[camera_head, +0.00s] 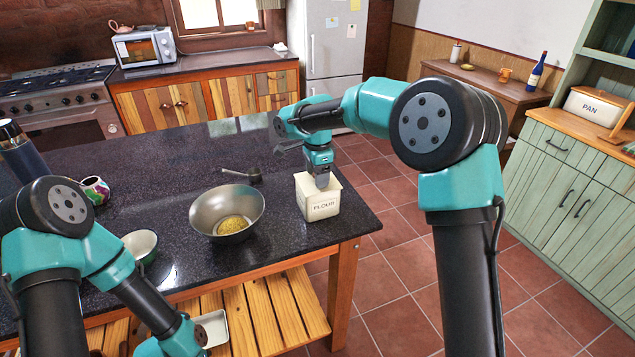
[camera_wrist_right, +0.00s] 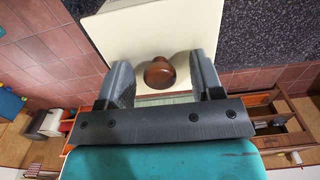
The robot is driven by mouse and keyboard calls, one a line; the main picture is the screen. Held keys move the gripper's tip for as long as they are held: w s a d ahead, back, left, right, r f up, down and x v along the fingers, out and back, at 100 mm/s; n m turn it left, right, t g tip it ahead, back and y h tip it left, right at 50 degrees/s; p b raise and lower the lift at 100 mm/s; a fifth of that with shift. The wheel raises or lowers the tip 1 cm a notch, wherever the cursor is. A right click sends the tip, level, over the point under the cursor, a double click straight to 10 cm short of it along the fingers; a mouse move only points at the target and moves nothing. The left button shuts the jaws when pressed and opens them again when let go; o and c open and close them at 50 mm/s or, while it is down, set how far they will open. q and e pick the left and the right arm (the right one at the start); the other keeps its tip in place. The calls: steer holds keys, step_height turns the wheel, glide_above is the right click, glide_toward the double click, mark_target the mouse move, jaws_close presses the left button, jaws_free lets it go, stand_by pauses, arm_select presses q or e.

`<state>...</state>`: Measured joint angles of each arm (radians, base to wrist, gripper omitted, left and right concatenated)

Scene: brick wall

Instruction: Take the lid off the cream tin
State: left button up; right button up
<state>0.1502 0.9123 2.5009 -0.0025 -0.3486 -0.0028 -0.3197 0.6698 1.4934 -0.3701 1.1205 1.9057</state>
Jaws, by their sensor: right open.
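The cream tin (camera_head: 319,205), marked FLOUR, stands upright near the right edge of the dark counter. Its cream lid (camera_head: 334,181) is on top of it. My right gripper (camera_head: 321,181) is right over the lid. In the right wrist view the open fingers of the right gripper (camera_wrist_right: 160,80) stand on both sides of the lid's round brown knob (camera_wrist_right: 159,72), with a gap on each side. The lid (camera_wrist_right: 150,30) fills the upper middle of that view. My left arm is at the lower left of the head view; its gripper is out of the picture.
A metal bowl (camera_head: 205,208) with yellow grain stands left of the tin. A dark scoop (camera_head: 254,175) lies behind the bowl. A small bowl (camera_head: 141,244), a patterned cup (camera_head: 95,189) and a dark flask (camera_head: 22,152) are farther left. The counter behind the tin is clear.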

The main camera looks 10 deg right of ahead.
steer(key=shift+c, duration=0.2)
steer(key=c, duration=0.9)
steer(key=shift+r, duration=0.1)
steer(key=shift+c, duration=0.2)
steer(key=shift+r, duration=1.6)
steer(key=shift+s+r, duration=0.15)
steer(key=shift+s, duration=0.1)
steer(key=s+a+r, duration=0.1)
steer(key=s+a, duration=0.2)
steer(key=s, duration=1.2)
steer(key=shift+r, duration=0.2)
steer(key=shift+s, duration=0.1)
